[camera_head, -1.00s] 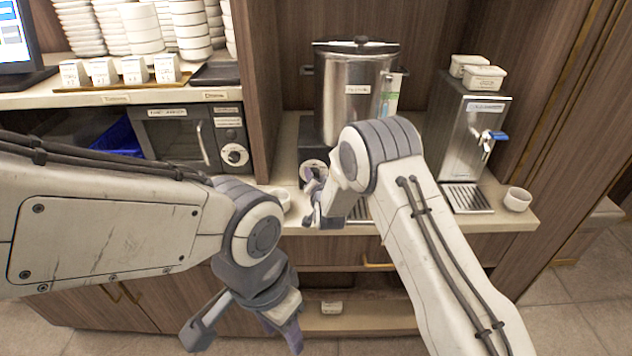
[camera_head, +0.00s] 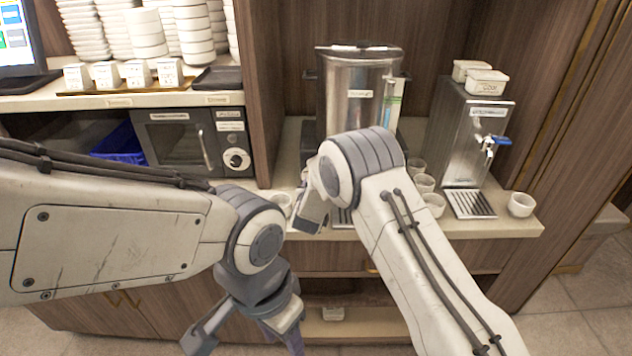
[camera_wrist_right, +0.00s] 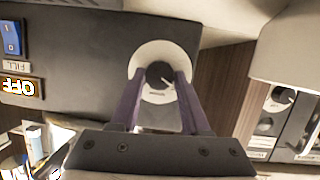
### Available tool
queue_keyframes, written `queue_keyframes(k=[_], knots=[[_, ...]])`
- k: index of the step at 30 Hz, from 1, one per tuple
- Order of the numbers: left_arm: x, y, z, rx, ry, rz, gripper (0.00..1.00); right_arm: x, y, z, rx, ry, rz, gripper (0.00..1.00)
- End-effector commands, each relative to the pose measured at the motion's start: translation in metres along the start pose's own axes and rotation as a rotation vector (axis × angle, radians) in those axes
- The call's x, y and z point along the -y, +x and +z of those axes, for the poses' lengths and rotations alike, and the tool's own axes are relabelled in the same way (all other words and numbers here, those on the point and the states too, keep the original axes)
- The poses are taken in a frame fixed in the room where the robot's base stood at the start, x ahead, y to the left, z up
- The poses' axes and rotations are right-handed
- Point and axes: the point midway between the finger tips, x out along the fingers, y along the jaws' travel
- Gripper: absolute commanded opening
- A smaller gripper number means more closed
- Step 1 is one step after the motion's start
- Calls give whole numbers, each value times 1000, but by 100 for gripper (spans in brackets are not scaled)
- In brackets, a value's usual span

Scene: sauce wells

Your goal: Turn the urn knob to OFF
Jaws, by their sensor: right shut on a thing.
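The steel urn (camera_head: 352,92) stands on the counter in the head view, with a lid and a white label. Its knob is hidden there behind my right arm. In the right wrist view the dark round knob (camera_wrist_right: 159,74) sits on a pale dial (camera_wrist_right: 158,50) on a grey panel. My right gripper (camera_wrist_right: 158,82) has its two purple fingers on either side of the knob, shut on it. The knob's pointer setting is too small to read. My left gripper (camera_head: 245,342) hangs open and empty in front of the lower cabinet.
A water dispenser (camera_head: 478,140) with a blue tap stands right of the urn, with several white cups (camera_head: 433,204) between. An oven (camera_head: 190,143) with its own knob (camera_head: 237,159) is at the left. A blue switch (camera_wrist_right: 10,38) shows on the wrist view's panel.

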Motion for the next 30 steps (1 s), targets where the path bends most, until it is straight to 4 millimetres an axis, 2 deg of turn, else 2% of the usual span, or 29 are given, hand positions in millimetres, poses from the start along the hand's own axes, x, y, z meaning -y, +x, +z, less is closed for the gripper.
queue_keyframes(k=[16,17,18,19,30], knots=[[0,0,0,0,0,0,50,0,0,0,-2,-24,8,0],[0,0,0,0,0,0,50,0,0,0,-2,-24,8,57],[0,0,0,0,0,0,50,0,0,0,-2,-24,8,73],[0,0,0,0,0,0,50,0,0,0,-2,-23,8,76],[0,1,0,0,0,0,50,0,-4,0,-2,-23,7,76]])
